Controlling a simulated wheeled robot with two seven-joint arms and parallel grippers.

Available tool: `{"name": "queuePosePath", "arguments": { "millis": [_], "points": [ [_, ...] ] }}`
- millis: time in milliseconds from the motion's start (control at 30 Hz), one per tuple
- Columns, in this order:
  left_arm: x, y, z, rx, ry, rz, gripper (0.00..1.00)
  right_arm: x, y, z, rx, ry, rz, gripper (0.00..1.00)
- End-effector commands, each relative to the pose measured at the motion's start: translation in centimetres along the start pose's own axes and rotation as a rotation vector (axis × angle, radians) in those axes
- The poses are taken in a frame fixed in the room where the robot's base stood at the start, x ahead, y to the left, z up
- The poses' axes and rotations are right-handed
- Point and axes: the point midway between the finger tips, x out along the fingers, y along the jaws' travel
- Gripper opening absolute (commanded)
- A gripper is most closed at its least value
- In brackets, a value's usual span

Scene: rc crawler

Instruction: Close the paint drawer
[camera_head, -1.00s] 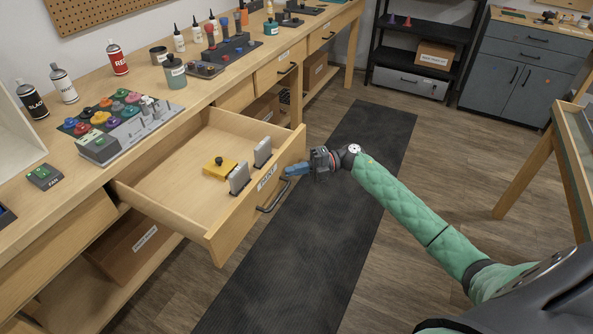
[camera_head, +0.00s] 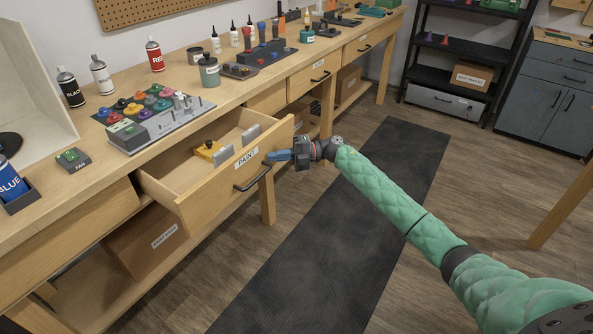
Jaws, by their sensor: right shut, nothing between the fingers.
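The paint drawer (camera_head: 222,187) is part-way out of the wooden bench, with a label reading PAINT and a dark bar handle (camera_head: 253,179) on its front. Inside it lie a yellow block (camera_head: 208,149) and two grey upright pieces (camera_head: 251,134). My right gripper (camera_head: 272,157) is shut and empty, its blue fingertips at the drawer front near the label and the handle's far end. It looks to be touching the front, but I cannot tell for sure. My left gripper is out of view.
Spray cans (camera_head: 103,76), a panel of coloured knobs (camera_head: 150,115) and a teal jar (camera_head: 209,71) stand on the bench top. A cardboard box (camera_head: 147,239) sits on the shelf below. A dark mat (camera_head: 318,235) covers open floor before the bench.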

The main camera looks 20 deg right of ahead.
Motion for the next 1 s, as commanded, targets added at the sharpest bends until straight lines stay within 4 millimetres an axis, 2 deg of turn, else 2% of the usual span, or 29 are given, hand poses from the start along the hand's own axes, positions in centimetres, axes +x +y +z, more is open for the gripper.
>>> {"name": "queuePosePath", "arguments": {
  "millis": [33, 300, 800, 1000],
  "points": [
    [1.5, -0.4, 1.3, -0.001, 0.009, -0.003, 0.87, 0.9, -0.3, 0.9, -0.001, 0.0, 0.001, 0.0],
    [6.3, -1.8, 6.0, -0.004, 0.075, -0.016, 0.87, 4.5, -0.2, 4.5, -0.001, 0.001, 0.001, 0.0],
    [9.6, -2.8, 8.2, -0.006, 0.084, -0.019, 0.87, 11.5, -0.3, 11.5, 0.0, 0.0, 0.001, 0.0],
    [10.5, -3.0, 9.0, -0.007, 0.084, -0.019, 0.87, 13.4, -0.2, 13.4, 0.001, 0.0, 0.001, 0.0]
  ]
}}
